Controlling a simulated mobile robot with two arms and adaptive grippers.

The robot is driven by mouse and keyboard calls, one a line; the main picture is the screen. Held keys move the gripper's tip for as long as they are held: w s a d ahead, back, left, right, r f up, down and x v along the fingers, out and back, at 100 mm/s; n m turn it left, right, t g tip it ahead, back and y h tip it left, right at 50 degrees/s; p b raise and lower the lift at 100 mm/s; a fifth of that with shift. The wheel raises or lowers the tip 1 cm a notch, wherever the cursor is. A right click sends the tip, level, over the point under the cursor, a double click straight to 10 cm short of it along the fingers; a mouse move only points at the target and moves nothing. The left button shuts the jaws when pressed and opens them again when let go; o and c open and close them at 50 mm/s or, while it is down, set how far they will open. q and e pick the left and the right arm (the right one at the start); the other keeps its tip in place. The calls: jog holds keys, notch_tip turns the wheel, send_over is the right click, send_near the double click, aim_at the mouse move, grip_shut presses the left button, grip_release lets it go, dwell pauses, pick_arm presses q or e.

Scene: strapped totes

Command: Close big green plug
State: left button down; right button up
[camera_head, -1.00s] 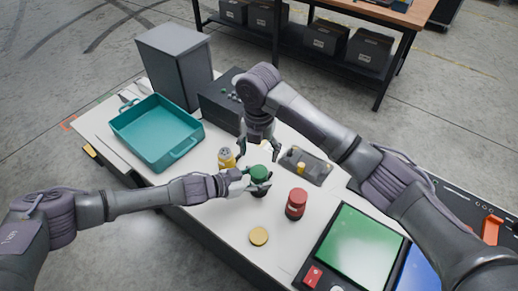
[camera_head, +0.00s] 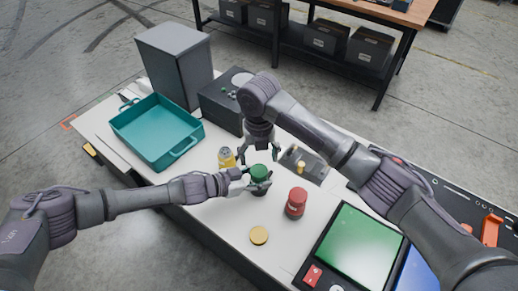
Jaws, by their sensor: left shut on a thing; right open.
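The big green plug (camera_head: 259,171) stands on the white table, its green cap on top and a darker body below. My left gripper (camera_head: 258,182) is shut around it from the left, with its fingers at the plug's side. My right gripper (camera_head: 260,153) hangs from above, open, with its fingers spread just over and behind the green top. Whether the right fingers touch the cap I cannot tell.
A red plug (camera_head: 296,203) stands to the right, a yellow one (camera_head: 227,158) to the left. A yellow disc (camera_head: 259,236) lies in front. A teal tray (camera_head: 118,130), a grey box (camera_head: 176,65) and a green screen (camera_head: 360,245) also occupy the table (camera_head: 225,220).

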aim_at(259, 170)
jog(key=shift+f, duration=2.6)
